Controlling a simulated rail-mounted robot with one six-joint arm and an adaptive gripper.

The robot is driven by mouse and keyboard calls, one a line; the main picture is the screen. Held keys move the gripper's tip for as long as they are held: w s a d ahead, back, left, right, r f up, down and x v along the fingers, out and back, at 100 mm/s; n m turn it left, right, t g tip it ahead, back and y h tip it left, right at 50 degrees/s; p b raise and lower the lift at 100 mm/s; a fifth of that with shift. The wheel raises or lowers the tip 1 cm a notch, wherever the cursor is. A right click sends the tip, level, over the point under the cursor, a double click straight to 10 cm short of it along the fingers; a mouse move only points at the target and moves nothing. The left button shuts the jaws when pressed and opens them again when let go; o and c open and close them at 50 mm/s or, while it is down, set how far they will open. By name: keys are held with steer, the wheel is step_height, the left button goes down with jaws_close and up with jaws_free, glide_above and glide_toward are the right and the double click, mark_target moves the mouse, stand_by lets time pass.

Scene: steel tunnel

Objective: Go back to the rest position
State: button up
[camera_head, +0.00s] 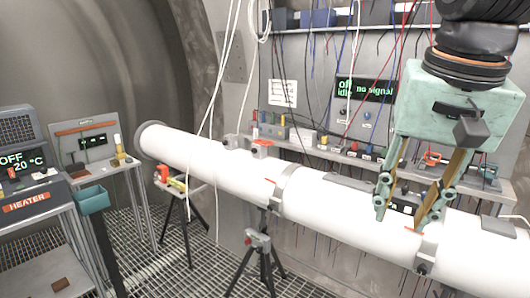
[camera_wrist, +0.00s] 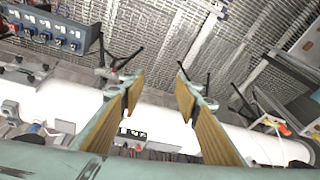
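My gripper (camera_head: 408,218) hangs from the upper right in the head view, its two teal fingers pointing down in front of or over the long white pipe (camera_head: 335,215). The fingers are spread apart and nothing shows between them. In the wrist view my gripper (camera_wrist: 153,78) also shows a wide gap between its fingertips. The white pipe (camera_wrist: 245,143) crosses behind the fingers there. I cannot tell how close the fingertips are to the pipe.
Tripods (camera_head: 262,255) hold the pipe above a grated floor. A shelf (camera_head: 330,152) with cables and instruments runs behind it. A heater unit (camera_head: 30,205) and a cart with a teal bin (camera_head: 92,199) stand at left. Cables hang near my gripper.

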steer(key=s+a+f+n+b, duration=0.1)
steer(key=s+f+n, duration=0.1)
steer(key=s+f, duration=0.3)
steer(key=s+a+f+n+b, duration=0.1)
steer(key=s+f, duration=0.3)
steer(key=s, duration=0.6)
steer(key=shift+a+f+n+t+b, duration=0.2)
steer(key=shift+f+n+t+b, duration=0.2)
steer(key=shift+n, duration=0.5)
steer(key=shift+d, duration=0.1)
